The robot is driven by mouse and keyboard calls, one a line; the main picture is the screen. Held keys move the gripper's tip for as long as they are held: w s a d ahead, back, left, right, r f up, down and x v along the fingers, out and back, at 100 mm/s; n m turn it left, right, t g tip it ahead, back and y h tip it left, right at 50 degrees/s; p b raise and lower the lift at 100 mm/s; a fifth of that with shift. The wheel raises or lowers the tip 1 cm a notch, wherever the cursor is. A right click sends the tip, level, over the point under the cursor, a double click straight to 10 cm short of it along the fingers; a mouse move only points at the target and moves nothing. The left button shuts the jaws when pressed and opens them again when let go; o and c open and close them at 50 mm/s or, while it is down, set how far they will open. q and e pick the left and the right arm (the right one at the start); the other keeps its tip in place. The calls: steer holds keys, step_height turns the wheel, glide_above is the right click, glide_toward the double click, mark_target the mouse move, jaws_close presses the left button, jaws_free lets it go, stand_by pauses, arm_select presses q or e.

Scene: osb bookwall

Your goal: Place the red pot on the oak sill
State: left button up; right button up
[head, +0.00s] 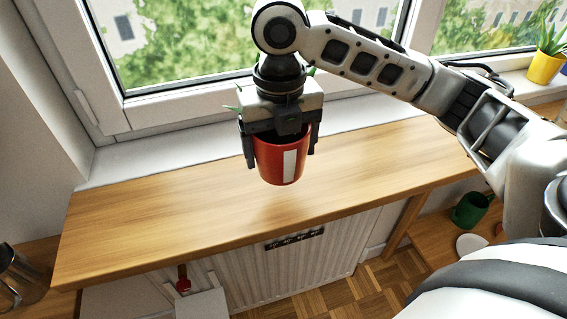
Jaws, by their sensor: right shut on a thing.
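The red pot (270,166) has a white label on its front, and green leaf tips poke out around my gripper above it. My right gripper (281,145) is shut on the red pot, with a dark finger on each side. It holds the pot upright over the oak sill (150,220), the long wooden board below the window. A soft shadow lies on the wood beneath the pot, and the pot appears a little above the surface. The gripper hides the pot's upper part and most of the plant. My left gripper is out of view.
A yellow pot with a plant (544,67) stands on the white ledge at the right. A green mug (470,210) sits on a lower wooden surface. A metal jug (20,278) is at the far left. The sill's left part is bare. A radiator (300,262) is below.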

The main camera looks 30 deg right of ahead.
steer(key=shift+w+d+f, duration=0.35)
steer(key=shift+f, duration=0.2)
steer(key=shift+w+d+f, duration=0.35)
steer(key=shift+w+f, duration=0.05)
steer(key=shift+f, duration=0.25)
step_height(320, 180, down, 3)
steer(key=shift+d+f, duration=0.1)
steer(key=shift+w, duration=0.1)
steer(key=shift+f, duration=0.1)
